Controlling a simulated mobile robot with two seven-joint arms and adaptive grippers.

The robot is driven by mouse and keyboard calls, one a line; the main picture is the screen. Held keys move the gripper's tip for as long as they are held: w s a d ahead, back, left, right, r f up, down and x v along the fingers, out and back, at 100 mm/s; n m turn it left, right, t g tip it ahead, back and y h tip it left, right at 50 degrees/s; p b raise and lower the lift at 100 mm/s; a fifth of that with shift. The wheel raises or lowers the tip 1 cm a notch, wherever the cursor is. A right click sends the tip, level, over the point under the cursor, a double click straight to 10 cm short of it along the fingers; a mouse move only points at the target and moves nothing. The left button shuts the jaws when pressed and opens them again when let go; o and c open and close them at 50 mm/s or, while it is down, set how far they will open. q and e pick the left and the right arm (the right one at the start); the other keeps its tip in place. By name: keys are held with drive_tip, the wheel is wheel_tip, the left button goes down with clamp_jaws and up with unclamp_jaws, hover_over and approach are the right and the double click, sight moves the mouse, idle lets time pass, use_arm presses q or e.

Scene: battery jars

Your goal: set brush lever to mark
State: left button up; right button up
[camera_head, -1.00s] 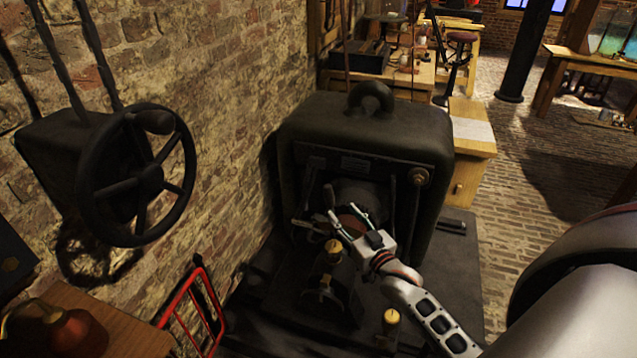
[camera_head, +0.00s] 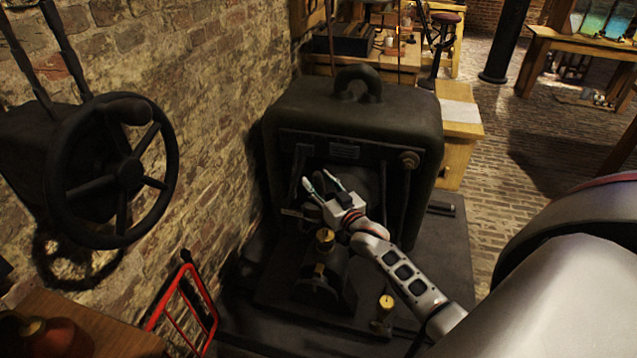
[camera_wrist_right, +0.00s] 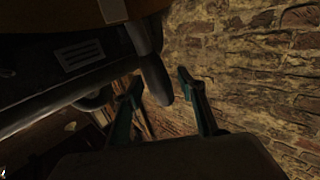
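The dark machine (camera_head: 350,112) stands by the brick wall. A dark bar that looks like the brush lever (camera_head: 301,160) is at the left of its front opening. My right gripper (camera_head: 319,177) is open beside that bar, low on the front. In the right wrist view, a dark round-ended rod (camera_wrist_right: 157,80), apparently the lever, lies between the two parted fingers of my right gripper (camera_wrist_right: 160,76). I cannot tell whether either finger touches it. I cannot make out the mark. My left gripper is not in view.
A black handwheel (camera_head: 125,172) is on the wall at left. A red hand-truck frame (camera_head: 186,300) leans below it. Brass-topped fittings (camera_head: 325,240) stand on the machine base just under my right gripper. A wooden cabinet (camera_head: 456,150) is behind, at right. The brick floor at right is open.

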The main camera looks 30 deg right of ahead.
clamp_jaws()
drive_tip(key=shift+s+d, duration=0.25)
drive_tip(key=shift+s, duration=0.1)
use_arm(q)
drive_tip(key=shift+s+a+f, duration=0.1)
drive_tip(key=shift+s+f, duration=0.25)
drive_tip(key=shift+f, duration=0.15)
use_arm(e)
drive_tip(key=s+d, duration=0.1)
drive_tip(key=s+d+m+t, duration=0.1)
drive_tip(key=s, duration=0.1)
drive_tip(key=shift+d+r+m, duration=0.2)
drive_tip(key=shift+d+m, duration=0.1)
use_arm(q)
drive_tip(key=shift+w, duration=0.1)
use_arm(e)
drive_tip(key=shift+c, duration=1.2)
unclamp_jaws()
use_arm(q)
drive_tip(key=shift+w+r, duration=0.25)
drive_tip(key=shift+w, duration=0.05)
use_arm(e)
drive_tip(key=shift+o, duration=1.2)
